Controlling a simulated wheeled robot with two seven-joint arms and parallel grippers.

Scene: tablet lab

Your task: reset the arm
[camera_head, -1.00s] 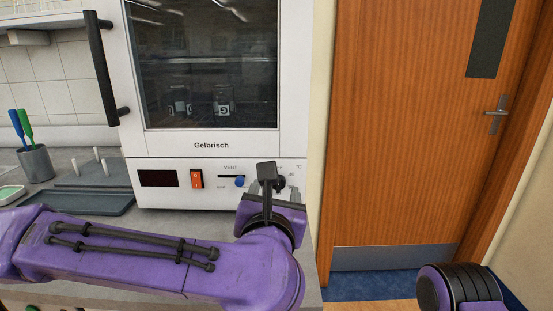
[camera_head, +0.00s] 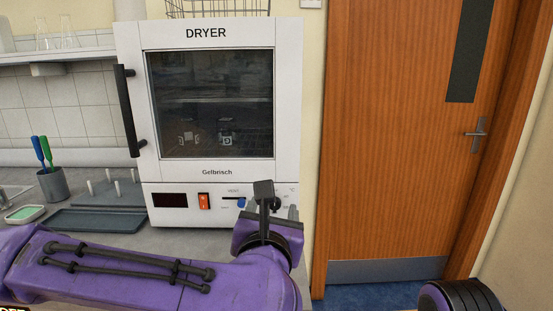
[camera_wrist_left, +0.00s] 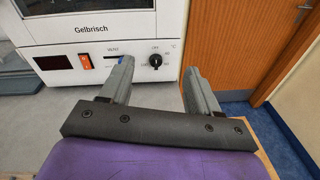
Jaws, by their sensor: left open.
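My left arm comes in from the left in the head view, and its wrist is in front of the dryer's control panel. The left gripper's fingers are mostly hidden behind my wrist there. In the left wrist view the left gripper (camera_wrist_left: 158,85) is open and empty, its two grey fingers apart, pointing toward the dryer front and the door. The white dryer (camera_head: 135,100) stands on the counter with its door closed. Its panel with an orange switch (camera_head: 204,201) and a black knob (camera_wrist_left: 155,60) shows just beyond my fingers. A part of my right arm shows at the lower right, without its gripper.
The grey counter (camera_head: 185,240) holds a pegged rack (camera_head: 110,196), a dark tray (camera_head: 95,220), a cup (camera_head: 53,184) with blue and green tools and a small green-topped dish (camera_head: 25,214). A wooden door (camera_head: 385,150) is at the right, with blue floor before it.

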